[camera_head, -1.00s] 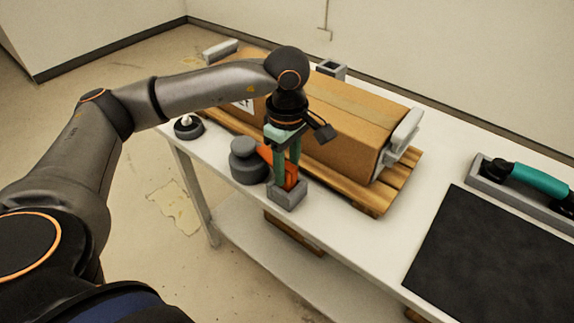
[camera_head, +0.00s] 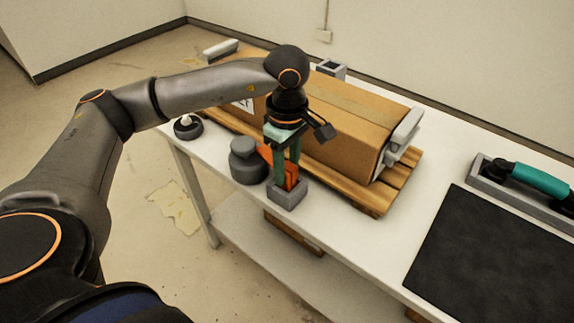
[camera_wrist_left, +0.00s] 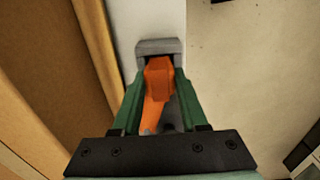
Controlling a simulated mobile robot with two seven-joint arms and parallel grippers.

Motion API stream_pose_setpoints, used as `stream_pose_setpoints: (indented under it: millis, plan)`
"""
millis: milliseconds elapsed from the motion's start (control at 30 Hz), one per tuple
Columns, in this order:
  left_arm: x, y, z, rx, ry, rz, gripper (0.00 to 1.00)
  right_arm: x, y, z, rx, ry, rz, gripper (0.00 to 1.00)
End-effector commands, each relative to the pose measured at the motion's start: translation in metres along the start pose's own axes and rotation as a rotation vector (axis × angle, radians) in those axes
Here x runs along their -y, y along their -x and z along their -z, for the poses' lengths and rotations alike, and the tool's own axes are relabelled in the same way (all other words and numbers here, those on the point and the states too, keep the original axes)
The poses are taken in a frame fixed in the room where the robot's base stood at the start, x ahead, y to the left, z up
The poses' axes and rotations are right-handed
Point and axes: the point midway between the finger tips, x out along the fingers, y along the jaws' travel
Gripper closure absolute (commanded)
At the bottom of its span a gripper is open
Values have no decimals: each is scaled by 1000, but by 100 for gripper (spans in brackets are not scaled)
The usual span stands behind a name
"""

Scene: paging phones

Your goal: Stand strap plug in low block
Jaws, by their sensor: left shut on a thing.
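The orange strap plug (camera_head: 291,177) is between the green fingers of my left gripper (camera_head: 287,182), which is shut on it. The low grey block (camera_head: 287,194) stands on the table near its front edge, directly below the fingers. The plug's lower end appears to be inside the block's opening; its depth there is hidden. In the left wrist view the plug (camera_wrist_left: 158,80) lies between both fingertips (camera_wrist_left: 158,95), and the block's grey rim (camera_wrist_left: 158,46) shows just beyond it. My right gripper is not in view.
A dark grey round weight (camera_head: 247,162) stands close left of the block. A cardboard box (camera_head: 345,118) on a wooden pallet (camera_head: 372,202) lies behind. A black mat (camera_head: 490,262) and a teal-handled phone (camera_head: 540,180) are at the right. A small round item (camera_head: 188,128) sits at the left.

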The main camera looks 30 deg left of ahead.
Motion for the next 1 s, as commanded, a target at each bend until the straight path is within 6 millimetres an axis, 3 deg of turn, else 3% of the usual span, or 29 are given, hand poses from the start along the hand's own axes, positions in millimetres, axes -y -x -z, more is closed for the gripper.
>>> stream_pose_setpoints:
  millis: [1000]
  plan:
    - [0,-10,0,0,0,-1,100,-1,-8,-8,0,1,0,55]
